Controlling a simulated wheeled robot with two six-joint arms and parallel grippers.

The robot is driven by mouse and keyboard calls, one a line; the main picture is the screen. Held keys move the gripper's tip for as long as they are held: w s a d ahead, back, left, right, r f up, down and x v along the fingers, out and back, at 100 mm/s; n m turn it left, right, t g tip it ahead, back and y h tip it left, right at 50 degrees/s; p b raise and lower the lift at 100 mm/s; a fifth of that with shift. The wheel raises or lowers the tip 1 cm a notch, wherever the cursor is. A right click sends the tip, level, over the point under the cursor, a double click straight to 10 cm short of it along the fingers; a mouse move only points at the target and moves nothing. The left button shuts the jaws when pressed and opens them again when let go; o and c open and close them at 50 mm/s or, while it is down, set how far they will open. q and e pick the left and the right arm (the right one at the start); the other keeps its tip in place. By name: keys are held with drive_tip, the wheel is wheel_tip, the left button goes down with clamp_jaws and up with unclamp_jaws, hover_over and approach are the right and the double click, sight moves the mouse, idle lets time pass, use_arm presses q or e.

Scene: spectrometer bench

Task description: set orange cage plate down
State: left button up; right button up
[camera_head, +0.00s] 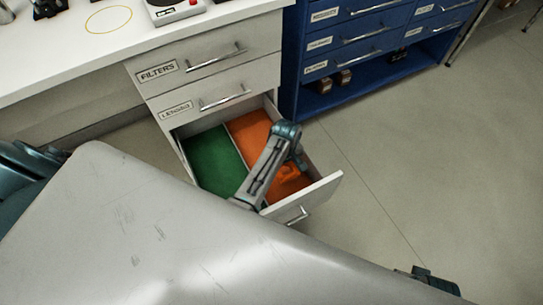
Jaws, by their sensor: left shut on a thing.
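The open bottom drawer (328,188) has two lined compartments, a green one (212,160) on the left and an orange one (250,127) on the right. My left gripper (292,170) reaches down into the orange compartment and is shut on the orange cage plate (289,171). The plate blends with the orange lining and is partly hidden by the gripper. I cannot tell whether it touches the drawer floor.
Closed drawers labelled FILTERS (205,70) and LENSES (215,98) sit above the open one. A blue cabinet (322,97) stands to the right. A white worktop (60,55) is at upper left. Grey floor (430,150) is clear at right.

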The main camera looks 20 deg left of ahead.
use_arm(q)
drive_tip(key=f, duration=0.2)
drive_tip(key=f+b, duration=0.1)
drive_tip(key=f, duration=0.4)
drive_tip(key=shift+d+b, duration=0.3)
wheel_tip(320, 180, down, 3)
drive_tip(key=shift+f+b, duration=0.2)
drive_tip(key=shift+b, duration=0.3)
drive_tip(key=shift+f, duration=0.15)
use_arm(e)
wheel_tip(320, 180, up, 7)
drive_tip(key=s+a+t, duration=0.1)
use_arm(q)
drive_tip(key=shift+f, duration=0.15)
use_arm(e)
drive_tip(key=shift+a, duration=0.1)
use_arm(q)
drive_tip(key=o, duration=1)
